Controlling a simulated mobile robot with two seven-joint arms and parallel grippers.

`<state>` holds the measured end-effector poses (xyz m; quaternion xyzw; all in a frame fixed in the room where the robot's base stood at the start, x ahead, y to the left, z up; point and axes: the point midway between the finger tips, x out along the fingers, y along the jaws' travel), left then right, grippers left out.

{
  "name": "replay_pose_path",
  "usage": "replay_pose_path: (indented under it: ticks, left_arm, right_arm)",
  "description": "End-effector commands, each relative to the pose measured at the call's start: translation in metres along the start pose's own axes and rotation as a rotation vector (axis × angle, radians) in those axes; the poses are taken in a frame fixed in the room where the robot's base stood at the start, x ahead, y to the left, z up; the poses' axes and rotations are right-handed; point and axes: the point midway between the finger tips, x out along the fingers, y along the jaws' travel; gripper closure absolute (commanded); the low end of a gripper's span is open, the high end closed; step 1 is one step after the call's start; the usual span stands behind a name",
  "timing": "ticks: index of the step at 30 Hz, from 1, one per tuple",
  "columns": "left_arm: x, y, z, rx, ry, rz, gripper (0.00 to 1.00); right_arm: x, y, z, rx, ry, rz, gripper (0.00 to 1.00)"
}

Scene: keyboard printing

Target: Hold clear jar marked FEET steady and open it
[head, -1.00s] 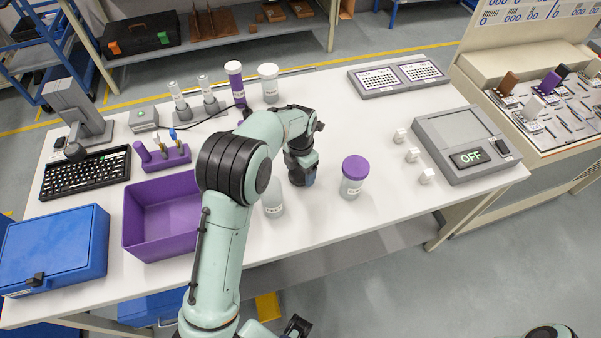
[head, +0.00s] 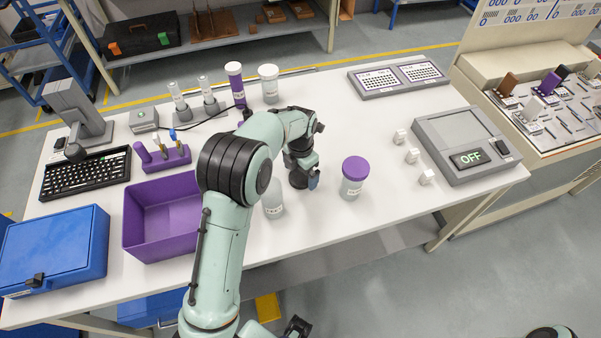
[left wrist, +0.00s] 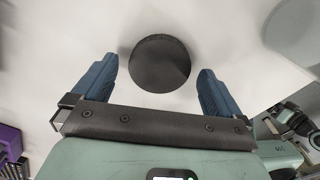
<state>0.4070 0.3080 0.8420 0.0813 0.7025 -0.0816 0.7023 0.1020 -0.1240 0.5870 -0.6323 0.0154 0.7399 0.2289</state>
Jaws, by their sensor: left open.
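A clear, pale jar (head: 273,204) with a label stands on the table, partly hidden behind my left arm. I cannot read its label for certain, and no lid shows on it. A second clear jar (head: 352,188) with a purple lid (head: 355,167) stands to the right. My left gripper (head: 304,183) is low over the table between the two jars, pointing down. In the left wrist view its blue fingers are open on either side of a dark round disc (left wrist: 160,63), which looks like a lid; no finger touches it.
A purple bin (head: 150,247) and a blue case (head: 50,250) are at the left. Small white cubes (head: 413,155) and a grey device reading OFF (head: 440,135) are at the right.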

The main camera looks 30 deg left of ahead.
Motion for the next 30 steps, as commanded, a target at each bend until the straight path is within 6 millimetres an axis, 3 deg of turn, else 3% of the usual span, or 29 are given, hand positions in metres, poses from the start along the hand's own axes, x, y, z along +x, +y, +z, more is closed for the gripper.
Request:
replay_pose_path:
  ticks: [9, 15, 21, 30]
  left_arm:
    - [-0.07, 0.0, 0.001, 0.001, -0.005, 0.002, 0.0]
    - [-0.101, 0.0, 0.001, 0.0, -0.003, 0.001, 0.0]
    - [-0.112, 0.0, 0.0, -0.001, -0.001, 0.001, 0.0]
    - [-0.112, 0.0, 0.0, 0.0, 0.0, 0.0, 0.0]
  right_arm:
    - [-0.01, -0.005, -0.003, -0.002, 0.005, -0.002, 0.01]
    - [-0.015, -0.007, -0.004, -0.003, 0.008, -0.003, 0.01]
    - [-0.016, -0.007, -0.004, -0.003, 0.008, -0.003, 0.01]
    - [-0.016, -0.007, -0.004, -0.003, 0.008, -0.003, 0.01]
